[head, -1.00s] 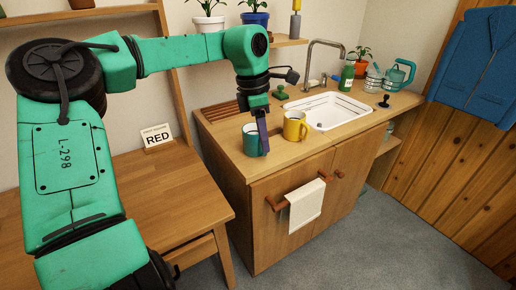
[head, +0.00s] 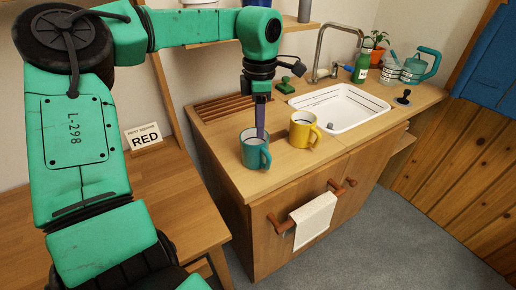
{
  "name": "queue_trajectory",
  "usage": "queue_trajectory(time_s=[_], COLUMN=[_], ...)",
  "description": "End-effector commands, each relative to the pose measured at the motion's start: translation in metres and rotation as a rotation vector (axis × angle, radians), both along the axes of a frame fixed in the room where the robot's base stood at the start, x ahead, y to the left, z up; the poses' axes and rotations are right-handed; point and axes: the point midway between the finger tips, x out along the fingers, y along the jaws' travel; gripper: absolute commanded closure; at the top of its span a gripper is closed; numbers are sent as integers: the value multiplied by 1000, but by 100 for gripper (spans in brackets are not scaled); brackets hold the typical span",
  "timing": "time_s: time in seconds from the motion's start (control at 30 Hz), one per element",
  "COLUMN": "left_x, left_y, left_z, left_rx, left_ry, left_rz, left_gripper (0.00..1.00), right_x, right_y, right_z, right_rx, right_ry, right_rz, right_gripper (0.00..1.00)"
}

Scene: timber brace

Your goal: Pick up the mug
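Two mugs stand upright on the wooden counter. The teal mug (head: 254,153) is on the left, with its handle toward the right front. The yellow mug (head: 302,130) is to its right, closer to the sink. My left gripper (head: 260,132) points straight down at the teal mug, and its finger tips reach the mug's mouth. I see the fingers edge-on, so I cannot tell whether they are open or shut, or whether they touch the rim. My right gripper is not in view.
A white sink (head: 342,107) with a tap (head: 325,55) lies right of the mugs. A green bottle (head: 362,66), a teal watering can (head: 421,65) and a green stamp-like object (head: 285,85) stand behind.

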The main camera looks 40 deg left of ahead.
Motion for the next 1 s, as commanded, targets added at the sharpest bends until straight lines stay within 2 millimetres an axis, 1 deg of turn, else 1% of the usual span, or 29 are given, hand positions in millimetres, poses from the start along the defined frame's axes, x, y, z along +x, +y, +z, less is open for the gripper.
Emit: queue_trajectory(time_s=[0.03,0.1,0.17,0.2,0.3,0.37,0.5,0.6,0.8,0.87,0.9,0.93,1.0], left_x=[-1,-1,0,0,-1,-1,-1,-1,0,0,0,0,0], left_y=[-1,0,0,0,0,0,0,0,0,0,0,0,0], left_z=[-15,-31,-42,-47,-59,-70,-99,-109,-110,-110,-110,-110,-110], left_rx=[-3,-1,-2,-2,-1,-1,-1,-1,-1,-1,-1,-1,-1], left_ry=[3,1,1,1,1,1,2,-1,-2,-2,-2,-2,-2], left_rz=[-2,-2,-1,0,-1,-1,0,0,0,0,0,0,0], left_gripper=[60,60,60,60,60,60,60,60,60,83,98,100,100], right_x=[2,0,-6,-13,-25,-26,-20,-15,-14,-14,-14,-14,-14], right_y=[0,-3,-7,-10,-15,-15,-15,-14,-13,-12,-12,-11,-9], right_z=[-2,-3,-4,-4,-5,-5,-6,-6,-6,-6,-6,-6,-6], right_rx=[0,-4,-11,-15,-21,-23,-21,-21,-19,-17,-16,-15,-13], right_ry=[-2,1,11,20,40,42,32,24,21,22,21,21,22], right_rz=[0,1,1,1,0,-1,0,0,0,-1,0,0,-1], right_gripper=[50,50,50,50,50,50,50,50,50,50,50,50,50])
